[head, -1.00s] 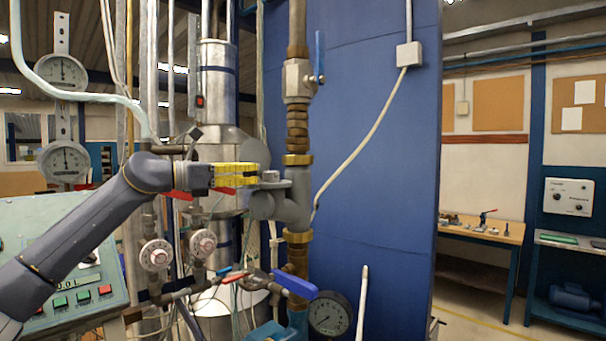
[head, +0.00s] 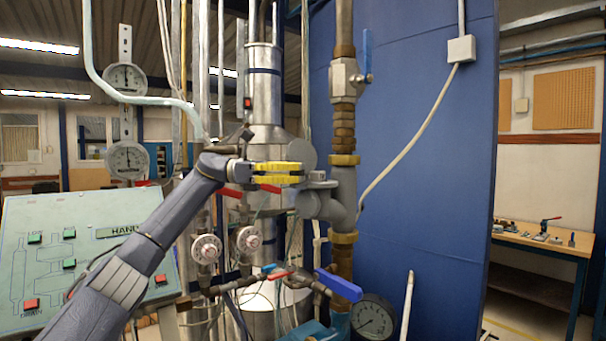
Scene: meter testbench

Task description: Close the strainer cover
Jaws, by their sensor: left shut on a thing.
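The grey strainer (head: 338,206) sits on the brown vertical pipe, its side branch pointing left. A grey round disc (head: 303,152), which looks like the strainer cover, stands tilted up at the end of that branch. My left gripper (head: 301,173) comes in from the left with its yellow fingers level. It is shut on the cover's edge, and the fingers hide the lower part of the disc. The exact contact is too small to make out. My right gripper is not in view.
A valve with a blue lever (head: 366,55) is above the strainer. A blue-handled valve (head: 338,286) and a pressure gauge (head: 373,318) are below. A blue panel (head: 430,170) stands behind. A green control console (head: 80,255) is at left.

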